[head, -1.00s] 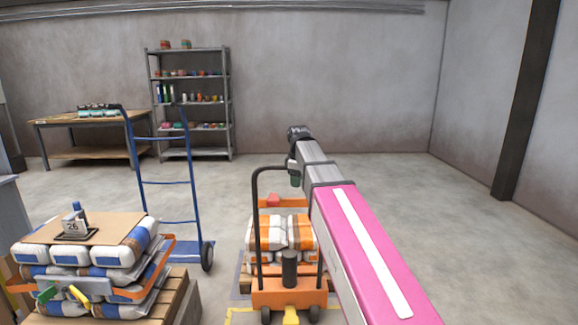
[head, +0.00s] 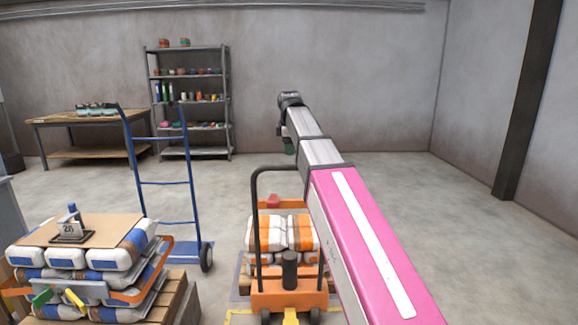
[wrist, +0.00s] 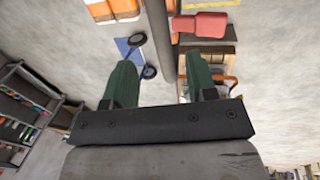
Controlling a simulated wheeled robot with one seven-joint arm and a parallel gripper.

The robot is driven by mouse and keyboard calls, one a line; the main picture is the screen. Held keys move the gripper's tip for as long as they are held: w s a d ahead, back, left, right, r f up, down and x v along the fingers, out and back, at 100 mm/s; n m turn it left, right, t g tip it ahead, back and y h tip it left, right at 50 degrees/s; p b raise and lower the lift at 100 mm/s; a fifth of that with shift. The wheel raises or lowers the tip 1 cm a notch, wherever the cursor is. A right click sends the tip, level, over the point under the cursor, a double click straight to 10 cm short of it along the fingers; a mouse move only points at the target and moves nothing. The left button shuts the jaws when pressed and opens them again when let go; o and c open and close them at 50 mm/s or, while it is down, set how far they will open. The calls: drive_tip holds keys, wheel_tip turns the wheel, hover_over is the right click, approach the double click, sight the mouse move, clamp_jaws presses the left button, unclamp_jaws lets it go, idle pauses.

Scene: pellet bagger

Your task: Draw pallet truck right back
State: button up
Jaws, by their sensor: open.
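The orange pallet truck (head: 290,297) stands low in the middle of the head view with a tall black looped handle (head: 257,215). White and orange bags (head: 283,235) sit on a pallet behind its handle. My gripper (head: 290,147) shows only as a small green fingertip at the end of my raised arm, just above the handle's top in the picture. In the wrist view my gripper (wrist: 160,80) has its green fingers wide apart. A dark bar (wrist: 172,35), seemingly the handle, passes between them in the picture. Whether it touches a finger, I cannot tell.
A stack of blue and white bags (head: 98,262) on a pallet stands at the left, with a blue hand truck (head: 166,182) behind it. A shelf (head: 189,103) and a workbench (head: 88,123) line the back wall. The floor at the right is clear.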

drive_tip(key=f, duration=0.2)
drive_tip(key=w+f, duration=0.1)
drive_tip(key=f, duration=0.5)
drive_tip(key=shift+w, duration=0.3)
clamp_jaws()
